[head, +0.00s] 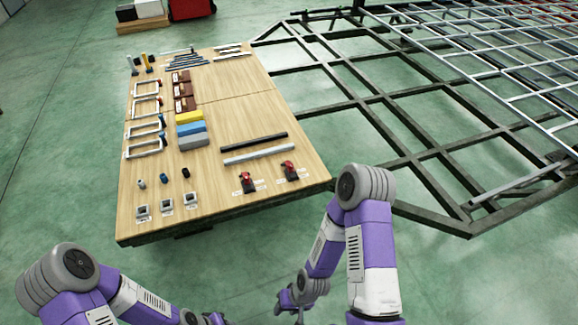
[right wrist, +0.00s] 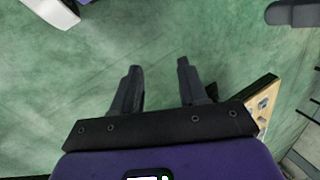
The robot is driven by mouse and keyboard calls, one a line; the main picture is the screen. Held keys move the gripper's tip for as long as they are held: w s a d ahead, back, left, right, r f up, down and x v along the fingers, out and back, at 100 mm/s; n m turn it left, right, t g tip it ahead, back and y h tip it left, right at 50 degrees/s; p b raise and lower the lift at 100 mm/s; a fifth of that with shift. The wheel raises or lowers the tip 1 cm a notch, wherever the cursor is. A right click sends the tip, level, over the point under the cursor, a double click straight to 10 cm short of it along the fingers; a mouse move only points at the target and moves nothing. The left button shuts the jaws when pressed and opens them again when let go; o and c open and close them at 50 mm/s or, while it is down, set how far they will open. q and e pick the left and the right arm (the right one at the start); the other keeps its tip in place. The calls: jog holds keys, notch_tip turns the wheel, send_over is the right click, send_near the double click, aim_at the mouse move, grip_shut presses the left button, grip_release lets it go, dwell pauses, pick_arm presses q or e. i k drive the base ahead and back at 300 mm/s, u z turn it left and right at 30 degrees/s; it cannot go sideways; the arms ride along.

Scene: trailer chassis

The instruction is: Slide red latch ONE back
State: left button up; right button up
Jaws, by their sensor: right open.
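Two red latches on dark bases stand near the front right edge of the wooden table: a left one (head: 247,182) and a right one (head: 289,171). Their labels are too small to read, so I cannot tell which is ONE. My right gripper (right wrist: 158,68) is open and empty above the green floor in the right wrist view. In the head view it is low at the bottom, in front of the table and apart from both latches. My left gripper (head: 216,319) barely shows at the bottom edge, and its fingers cannot be made out.
The wooden table (head: 225,95) carries a black bar (head: 254,142), a silver bar (head: 258,154), handles, coloured blocks and small sockets. A dark trailer frame (head: 375,125) stands to the right of the table. The table corner shows at the right in the right wrist view. Green floor lies open in front.

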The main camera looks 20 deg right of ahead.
aim_at(290, 165)
jog(key=z, duration=0.4)
jog(key=i, duration=0.4)
jog(key=z, duration=0.75)
jog(key=i, duration=0.8)
jog(key=u, duration=0.75)
jog(key=i, duration=0.75)
jog(key=u, duration=0.85)
